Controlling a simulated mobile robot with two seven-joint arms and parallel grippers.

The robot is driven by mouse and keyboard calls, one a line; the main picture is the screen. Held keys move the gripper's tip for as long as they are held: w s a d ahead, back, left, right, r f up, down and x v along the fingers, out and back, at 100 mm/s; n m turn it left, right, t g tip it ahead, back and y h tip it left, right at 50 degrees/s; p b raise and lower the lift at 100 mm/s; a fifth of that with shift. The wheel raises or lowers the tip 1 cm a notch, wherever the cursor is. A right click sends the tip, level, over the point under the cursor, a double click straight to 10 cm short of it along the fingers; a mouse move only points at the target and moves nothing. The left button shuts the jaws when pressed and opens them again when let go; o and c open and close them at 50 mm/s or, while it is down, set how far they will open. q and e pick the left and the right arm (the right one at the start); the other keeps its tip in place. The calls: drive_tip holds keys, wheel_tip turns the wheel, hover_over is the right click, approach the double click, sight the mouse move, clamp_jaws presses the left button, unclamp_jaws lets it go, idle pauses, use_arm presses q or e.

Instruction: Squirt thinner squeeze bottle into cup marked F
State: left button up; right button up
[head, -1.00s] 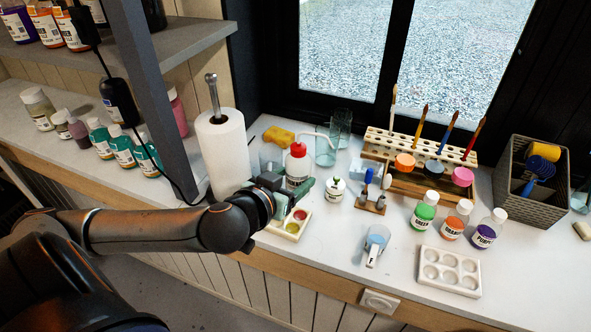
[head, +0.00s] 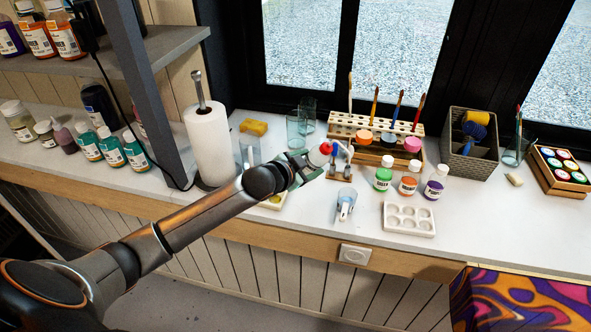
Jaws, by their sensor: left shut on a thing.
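The thinner squeeze bottle has a red cap (head: 326,148) and a thin, pale bent nozzle pointing right. My left gripper (head: 304,167) is shut on the bottle and holds it over the middle of the counter. The gripper hides most of the bottle's body; it looks tilted to the right. A small measuring cup (head: 345,204) with bluish contents stands below and to the right of the gripper. I cannot read a letter F on any cup. My right gripper is not in view.
Green (head: 383,178), orange (head: 409,180) and purple (head: 435,183) paint bottles stand right of the gripper. A brush rack (head: 345,125) is behind. A white palette (head: 409,219) lies near the front. A paper towel roll (head: 209,146) stands left. Counter right of the palette is clear.

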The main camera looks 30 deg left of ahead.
use_arm(q)
drive_tip(key=shift+w+d+m, duration=0.35)
drive_tip(key=shift+d+m, duration=0.05)
drive_tip(key=shift+f, duration=0.15)
wheel_tip(320, 180, down, 5)
drive_tip(key=b, duration=0.5)
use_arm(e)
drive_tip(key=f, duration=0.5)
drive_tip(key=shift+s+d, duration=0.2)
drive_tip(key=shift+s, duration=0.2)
use_arm(q)
drive_tip(key=shift+o, duration=1.3)
clamp_jaws()
